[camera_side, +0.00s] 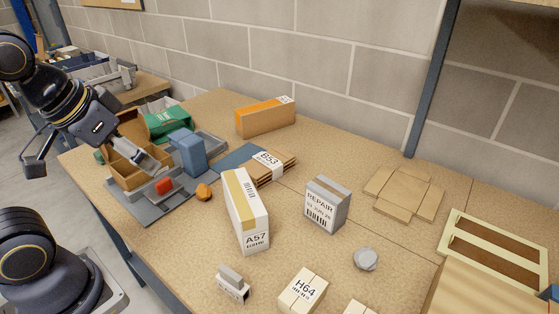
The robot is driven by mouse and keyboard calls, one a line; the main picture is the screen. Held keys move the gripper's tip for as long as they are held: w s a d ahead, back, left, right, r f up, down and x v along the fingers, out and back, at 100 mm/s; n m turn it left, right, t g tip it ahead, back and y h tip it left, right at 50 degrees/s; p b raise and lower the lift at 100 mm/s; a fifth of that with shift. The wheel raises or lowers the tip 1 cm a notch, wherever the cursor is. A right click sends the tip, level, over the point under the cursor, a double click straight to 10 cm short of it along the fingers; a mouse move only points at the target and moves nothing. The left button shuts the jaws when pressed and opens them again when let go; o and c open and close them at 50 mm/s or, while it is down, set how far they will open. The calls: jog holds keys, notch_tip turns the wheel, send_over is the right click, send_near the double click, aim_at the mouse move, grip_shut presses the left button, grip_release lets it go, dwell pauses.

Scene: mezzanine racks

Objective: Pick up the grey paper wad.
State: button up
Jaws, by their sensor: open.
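The grey paper wad (366,259) is a small, rounded, light grey lump. It lies on the bare tabletop at the right front, below and right of the grey REPAIR box. My gripper (156,161) is at the left of the table, over or beside an open brown cardboard box. It is open, and its fingers are partly lost against the box. The wad is well apart from it, across the table to the right.
Between gripper and wad stand a tall white A57 box (247,211), a grey REPAIR box (326,205) and an orange lump (204,192). A white H64 box (303,290) is left of the wad. Flat cardboard (404,193) lies behind it. A slatted crate (505,243) stands right.

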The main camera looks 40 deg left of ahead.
jog(key=shift+o, duration=0.6)
